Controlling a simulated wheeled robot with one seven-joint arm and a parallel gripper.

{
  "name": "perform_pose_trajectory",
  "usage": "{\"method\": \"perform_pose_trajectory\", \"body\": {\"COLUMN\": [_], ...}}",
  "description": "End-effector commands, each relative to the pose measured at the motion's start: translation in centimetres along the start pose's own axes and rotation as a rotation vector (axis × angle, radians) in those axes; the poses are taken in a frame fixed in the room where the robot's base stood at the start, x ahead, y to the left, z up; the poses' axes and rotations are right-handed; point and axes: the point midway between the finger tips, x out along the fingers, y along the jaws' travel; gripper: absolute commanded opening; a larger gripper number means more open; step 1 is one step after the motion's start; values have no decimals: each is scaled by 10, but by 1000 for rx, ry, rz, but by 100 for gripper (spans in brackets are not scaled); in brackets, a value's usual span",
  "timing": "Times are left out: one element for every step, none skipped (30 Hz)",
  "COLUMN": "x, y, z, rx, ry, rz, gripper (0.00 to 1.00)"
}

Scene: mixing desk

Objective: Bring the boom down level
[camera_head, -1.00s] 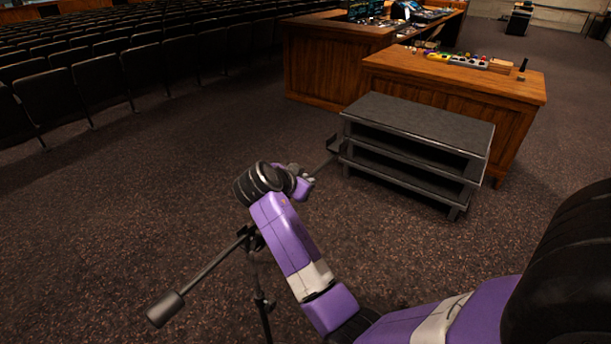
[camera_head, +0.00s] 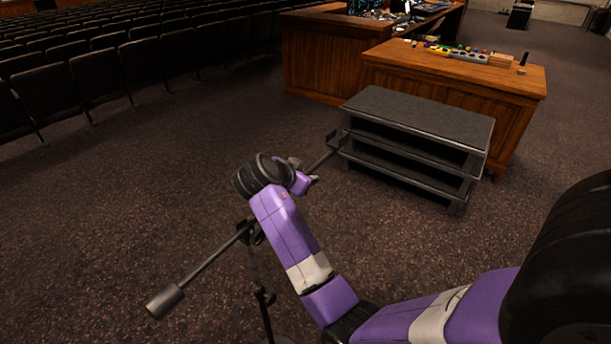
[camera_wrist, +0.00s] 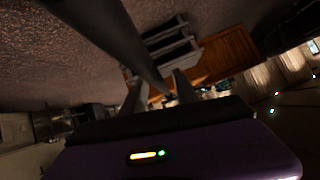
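The boom (camera_head: 207,260) is a thin dark rod on an upright stand (camera_head: 263,298). A cylindrical counterweight (camera_head: 165,300) is at its near left end. The boom runs up and right in the picture, past the stand and behind my arm, to a small bracket-like far end (camera_head: 333,141) by the grey shelf unit. Its true tilt is hard to judge. My gripper (camera_head: 309,182) is at the boom's far part. In the wrist view the fingers of my gripper (camera_wrist: 159,92) stand apart, and the boom (camera_wrist: 122,38) runs down toward the space between them. Contact cannot be told.
The grey shelf unit (camera_head: 420,120) stands close beyond the boom's far end. Wooden desks (camera_head: 450,90) with mixing gear are behind it. Rows of dark seats (camera_head: 95,75) fill the upper left. Open carpet lies left of the boom.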

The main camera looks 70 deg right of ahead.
Motion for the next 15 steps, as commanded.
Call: {"method": "perform_pose_trajectory", "body": {"x": [-5, -8, -13, -18, -23, -30, -35, -40, -46, -51, -55, -60, -64, -67, -70], "y": [-1, -1, -2, -1, -1, -1, -2, -1, -1, -1, -1, -1, -1, -1, -1], "z": [1, 1, 2, 2, 2, 2, 2, 2, 2, 2, 2, 1, 1, 1, 1], "rx": [0, 0, 0, 1, 1, 1, 1, 0, 0, 1, 1, 1, 1, 1, 0], "ry": [0, 1, 0, 0, 1, 1, 1, 0, 0, -1, 0, 1, 0, 0, 0], "rz": [-3, -5, -5, -5, -6, -6, -7, -5, -6, -5, -5, -4, -3, -4, -4], "gripper": [35, 35, 35, 35, 35, 35, 35, 35, 35, 35, 35, 35, 35, 35, 35]}}
